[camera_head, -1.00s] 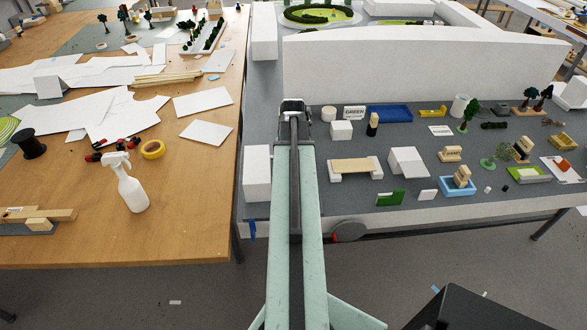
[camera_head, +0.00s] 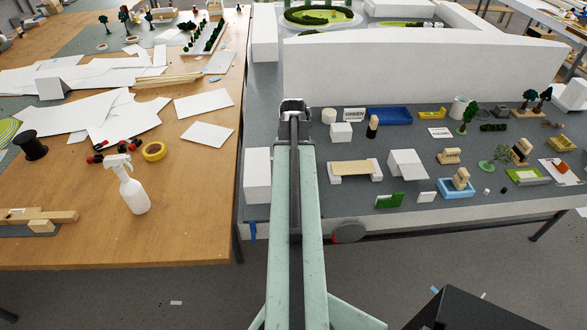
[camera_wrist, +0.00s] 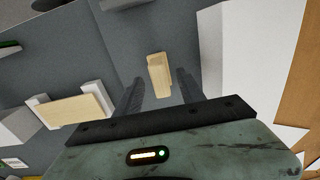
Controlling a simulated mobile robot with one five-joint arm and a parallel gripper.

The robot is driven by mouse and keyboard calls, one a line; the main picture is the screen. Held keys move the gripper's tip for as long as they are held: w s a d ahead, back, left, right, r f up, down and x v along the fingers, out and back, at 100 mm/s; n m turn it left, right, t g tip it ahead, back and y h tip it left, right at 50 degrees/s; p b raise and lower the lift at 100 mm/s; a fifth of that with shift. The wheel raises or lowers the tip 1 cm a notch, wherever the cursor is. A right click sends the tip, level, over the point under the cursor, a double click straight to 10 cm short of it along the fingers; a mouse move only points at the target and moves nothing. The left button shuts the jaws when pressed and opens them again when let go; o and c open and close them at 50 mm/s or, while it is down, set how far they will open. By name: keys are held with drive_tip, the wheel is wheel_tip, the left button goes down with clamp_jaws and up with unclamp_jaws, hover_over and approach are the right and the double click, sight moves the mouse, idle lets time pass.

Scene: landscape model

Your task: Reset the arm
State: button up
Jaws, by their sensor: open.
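My gripper (camera_wrist: 160,92) is open, with its two dark fingers apart in the wrist view. A small pale wooden block (camera_wrist: 159,75) shows between and beyond the fingertips, on the grey surface; I cannot tell how far below them it is. Nothing is seen gripped. In the head view my arm stretches straight forward over the grey table (camera_head: 340,205), with the gripper (camera_head: 293,104) at its far end. My arm hides the wooden block in that view.
A bench-like piece with a wooden top (camera_head: 355,168) stands right of my arm, with white blocks (camera_head: 407,163) beside it. A white box (camera_head: 257,175) stands close on the left. A tall white wall (camera_head: 420,65) stands behind. A spray bottle (camera_head: 132,188) stands on the wooden table.

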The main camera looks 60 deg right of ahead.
wheel_tip(320, 180, up, 6)
drive_tip(key=p, duration=0.5)
drive_tip(key=shift+r, duration=0.2)
drive_tip(key=shift+f, duration=0.1)
